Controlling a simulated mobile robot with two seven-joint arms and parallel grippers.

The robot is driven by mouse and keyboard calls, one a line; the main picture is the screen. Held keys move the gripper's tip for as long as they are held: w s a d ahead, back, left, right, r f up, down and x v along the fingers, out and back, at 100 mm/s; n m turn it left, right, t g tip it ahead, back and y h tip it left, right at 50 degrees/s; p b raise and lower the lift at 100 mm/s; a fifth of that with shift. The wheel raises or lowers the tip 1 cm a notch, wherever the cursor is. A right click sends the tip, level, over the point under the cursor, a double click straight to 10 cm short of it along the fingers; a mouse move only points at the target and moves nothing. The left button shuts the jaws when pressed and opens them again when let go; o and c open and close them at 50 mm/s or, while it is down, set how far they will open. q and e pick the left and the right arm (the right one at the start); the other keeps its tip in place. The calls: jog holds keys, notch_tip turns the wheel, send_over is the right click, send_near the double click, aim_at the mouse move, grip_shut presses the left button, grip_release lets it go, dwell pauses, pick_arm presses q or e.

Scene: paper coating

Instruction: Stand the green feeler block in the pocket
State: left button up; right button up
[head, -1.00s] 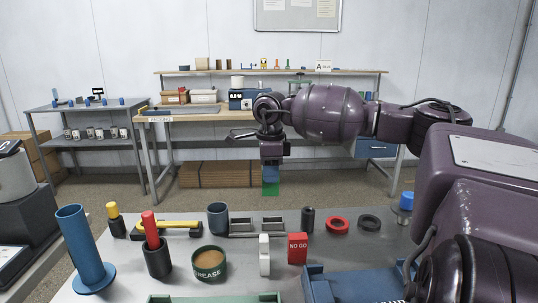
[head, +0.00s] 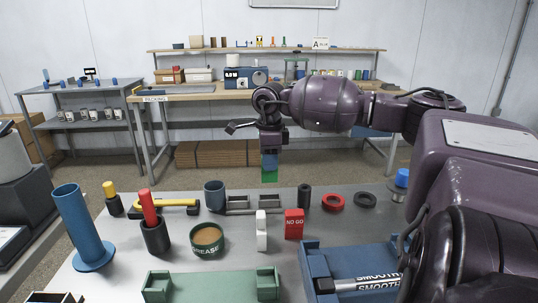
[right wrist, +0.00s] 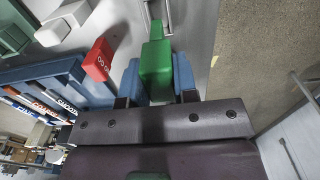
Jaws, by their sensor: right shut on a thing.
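The green feeler block (head: 269,176) hangs upright below my right gripper (head: 270,160), in the air above the far part of the grey table. In the right wrist view the block (right wrist: 155,62) sits between the two blue fingers of my right gripper (right wrist: 157,80), which is shut on it. A low grey metal holder with rectangular openings (head: 252,204) lies on the table below and nearer than the block; I cannot tell for certain whether it has the pocket. My left gripper is not in view.
Near the holder stand a dark blue cup (head: 215,196), a black cylinder (head: 304,198), a red NO GO block (head: 294,224) and a white block (head: 262,232). A blue rack (head: 318,262) and a green tray (head: 210,288) are at the front. A tall blue tube (head: 82,225) stands left.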

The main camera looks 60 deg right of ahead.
aim_at(270, 172)
jog(key=shift+f, duration=1.9)
jog(key=shift+f+b, duration=0.6)
jog(key=shift+f, duration=1.25)
jog(key=o, duration=1)
notch_tip(270, 172, up, 4)
jog(key=shift+r+p, duration=0.1)
jog(key=shift+p, duration=0.25)
notch_tip(270, 172, up, 5)
jog(key=shift+r, duration=0.1)
jog(key=shift+r+p, duration=0.3)
jog(key=shift+r, duration=0.45)
